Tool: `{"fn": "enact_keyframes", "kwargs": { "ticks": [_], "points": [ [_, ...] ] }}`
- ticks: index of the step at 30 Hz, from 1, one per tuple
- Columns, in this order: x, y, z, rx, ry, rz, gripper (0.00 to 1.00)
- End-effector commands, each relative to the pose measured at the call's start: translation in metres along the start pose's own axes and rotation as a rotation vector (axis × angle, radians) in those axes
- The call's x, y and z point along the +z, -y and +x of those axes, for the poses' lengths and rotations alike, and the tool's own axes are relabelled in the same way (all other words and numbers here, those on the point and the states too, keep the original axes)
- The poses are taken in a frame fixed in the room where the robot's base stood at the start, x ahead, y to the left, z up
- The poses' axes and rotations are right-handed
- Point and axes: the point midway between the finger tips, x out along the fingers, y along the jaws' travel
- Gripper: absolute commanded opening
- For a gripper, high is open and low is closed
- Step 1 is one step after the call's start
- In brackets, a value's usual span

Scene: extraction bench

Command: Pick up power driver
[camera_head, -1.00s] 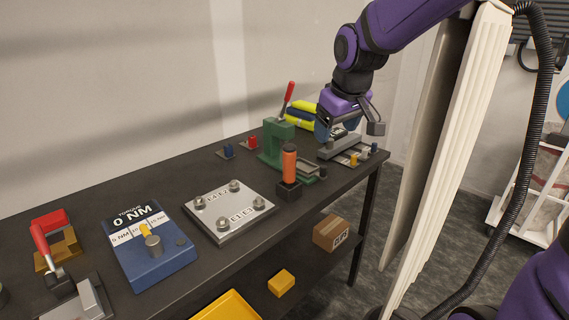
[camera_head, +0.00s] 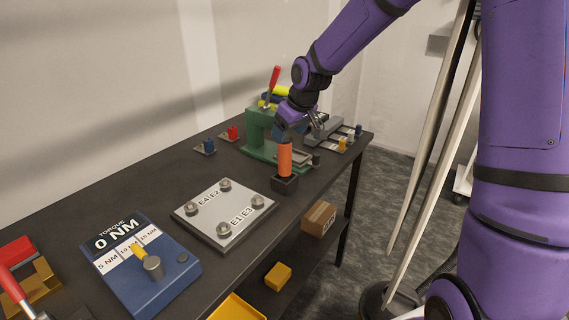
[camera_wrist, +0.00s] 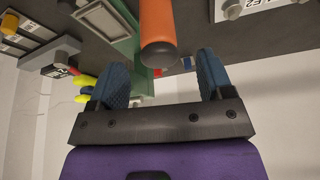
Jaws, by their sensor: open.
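The power driver (camera_head: 285,157) is an orange cylinder standing upright in a dark square base (camera_head: 285,184) on the bench. In the wrist view the orange driver (camera_wrist: 158,30) points toward the camera, and its round dark end lies just beyond the fingertips, between their lines. My gripper (camera_wrist: 160,82) is open and empty, with two blue padded fingers spread apart. In the head view my gripper (camera_head: 300,126) is above and just behind the driver's top, partly hidden by my own wrist. I cannot tell whether a finger touches the driver.
A green press (camera_head: 259,130) with a red lever stands close behind the driver. A grey fixture (camera_head: 325,131) is to the right. A metal plate (camera_head: 183,213) with several bolts and a blue torque unit (camera_head: 150,285) lie left. A cardboard box (camera_head: 318,218) sits on the lower shelf.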

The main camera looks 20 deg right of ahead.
Motion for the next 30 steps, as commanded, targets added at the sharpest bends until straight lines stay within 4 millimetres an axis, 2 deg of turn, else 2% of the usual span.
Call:
{"fn": "enact_keyframes", "kwargs": {
  "ticks": [5,15,24,26,30],
  "points": [
    [0.0,0.0,0.01,0.0,0.001,-0.002,0.74],
    [0.0,-0.001,0.052,0.0,0.0,-0.001,0.74],
    [0.0,-0.002,0.056,0.001,-0.001,0.0,0.74],
    [0.0,-0.002,0.056,0.001,-0.001,0.0,0.62],
    [0.0,-0.002,0.056,0.001,0.0,0.0,0.3]
  ]
}}
